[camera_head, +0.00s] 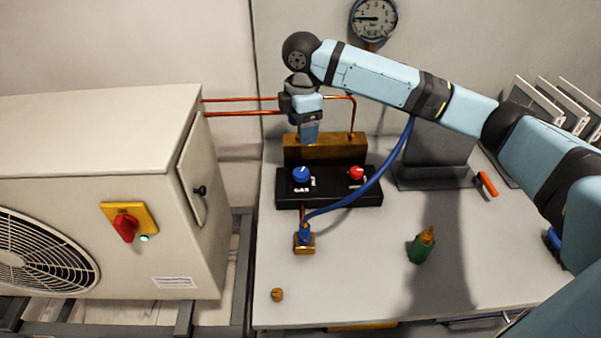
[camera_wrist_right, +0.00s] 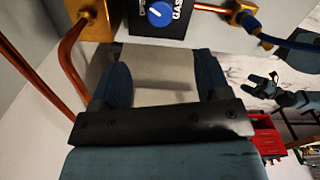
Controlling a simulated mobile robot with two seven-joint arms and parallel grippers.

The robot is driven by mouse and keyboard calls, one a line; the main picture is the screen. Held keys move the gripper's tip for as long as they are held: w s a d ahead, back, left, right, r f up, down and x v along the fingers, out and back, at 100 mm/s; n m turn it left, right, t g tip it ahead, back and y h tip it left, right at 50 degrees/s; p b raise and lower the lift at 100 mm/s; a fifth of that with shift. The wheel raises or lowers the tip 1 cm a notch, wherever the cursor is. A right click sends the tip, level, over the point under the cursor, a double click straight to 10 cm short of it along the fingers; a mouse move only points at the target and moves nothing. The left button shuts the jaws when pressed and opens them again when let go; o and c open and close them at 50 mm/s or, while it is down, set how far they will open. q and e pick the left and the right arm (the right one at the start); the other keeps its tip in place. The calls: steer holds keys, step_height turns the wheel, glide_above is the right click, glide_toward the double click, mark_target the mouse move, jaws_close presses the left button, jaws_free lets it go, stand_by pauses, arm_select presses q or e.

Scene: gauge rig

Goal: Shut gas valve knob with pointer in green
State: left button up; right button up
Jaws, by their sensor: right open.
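The blue gas knob (camera_head: 301,174) sits on the left of a black valve block (camera_head: 328,198), beside a white GAS label. In the right wrist view the blue knob (camera_wrist_right: 160,14) shows a white pointer mark, beyond my fingers. A round gauge (camera_head: 374,18) hangs on the wall; its needle points left, and I cannot make out a green zone. My right gripper (camera_head: 309,132) is above and behind the blue knob, apart from it. In the right wrist view its fingers (camera_wrist_right: 162,80) are spread and empty. What looks like my left gripper (camera_wrist_right: 264,88) is small there.
A red knob (camera_head: 356,173) is right of the blue one. A blue hose (camera_head: 375,180) arches over the block to a brass fitting (camera_head: 304,243). A green bottle (camera_head: 421,248) and a brass cap (camera_head: 277,295) stand on the open bench front. An outdoor unit (camera_head: 90,150) stands left.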

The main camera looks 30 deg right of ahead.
mark_target(301, 172)
step_height(301, 172, down, 12)
steer(key=shift+f+b, duration=0.1)
steer(key=shift+b, duration=0.6)
arm_select(q)
steer(key=shift+f, duration=0.3)
arm_select(e)
steer(key=shift+f, duration=0.7)
arm_select(q)
steer(key=shift+f, duration=0.1)
arm_select(e)
steer(key=shift+c, duration=0.5)
